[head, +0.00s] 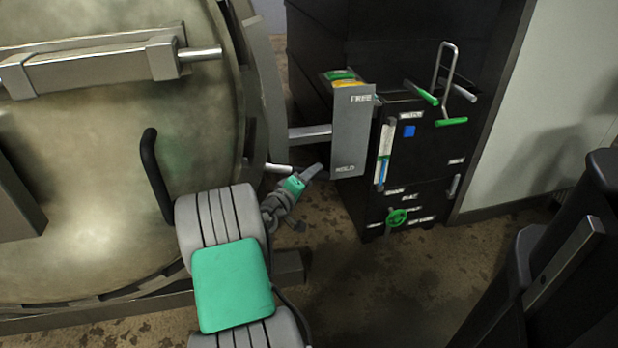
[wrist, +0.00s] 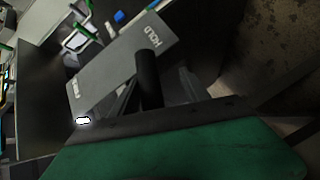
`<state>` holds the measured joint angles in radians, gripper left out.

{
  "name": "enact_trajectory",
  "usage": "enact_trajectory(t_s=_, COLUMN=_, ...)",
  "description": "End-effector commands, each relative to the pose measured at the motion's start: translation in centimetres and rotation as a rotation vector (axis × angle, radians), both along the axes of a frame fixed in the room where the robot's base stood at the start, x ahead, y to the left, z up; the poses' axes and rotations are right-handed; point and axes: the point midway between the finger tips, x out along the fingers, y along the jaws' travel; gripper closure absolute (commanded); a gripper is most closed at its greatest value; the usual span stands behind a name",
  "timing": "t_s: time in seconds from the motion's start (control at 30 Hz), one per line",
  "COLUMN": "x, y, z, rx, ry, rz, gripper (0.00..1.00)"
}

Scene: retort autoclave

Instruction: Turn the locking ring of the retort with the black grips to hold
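The retort's large round door (head: 90,190) fills the left of the head view, with its locking ring (head: 240,90) around the edge. A black curved handle (head: 155,175) is on the door face. A pale rod (head: 275,168) sticks out from the ring towards my gripper (head: 312,173). In the wrist view a black cylindrical grip (wrist: 148,78) stands between my gripper's spread fingers (wrist: 158,90), nearer the left one; a gap shows on its right. I cannot tell whether it touches a finger. A grey plate (head: 352,135) reads FREE at its top and HOLD at its bottom.
A black cabinet (head: 430,150) with green-tipped levers (head: 450,121), a blue square and a green handwheel (head: 397,217) stands right of the plate, close to my gripper. A metal bar (head: 310,133) reaches the plate. Open floor (head: 400,280) lies in front of the cabinet.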

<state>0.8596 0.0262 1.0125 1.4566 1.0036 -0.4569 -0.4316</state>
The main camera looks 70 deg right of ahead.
Motion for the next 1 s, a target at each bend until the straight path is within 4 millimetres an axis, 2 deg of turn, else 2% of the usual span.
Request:
enact_trajectory(t_s=0.3, x=0.3, y=0.5, z=0.1, rx=0.001, ry=0.001, rz=0.004, gripper=0.51)
enact_trajectory(t_s=0.37, x=0.5, y=1.3, z=0.3, rx=0.001, ry=0.001, rz=0.006, gripper=0.51)
enact_trajectory(t_s=0.6, x=1.2, y=6.2, z=0.9, rx=0.003, ry=0.003, rz=0.008, gripper=0.51)
enact_trajectory(t_s=0.7, x=1.3, y=7.3, z=1.0, rx=0.001, ry=0.001, rz=0.005, gripper=0.51)
enact_trajectory(t_s=1.0, x=1.2, y=7.7, z=0.9, rx=0.0, ry=0.0, rz=0.0, gripper=0.51)
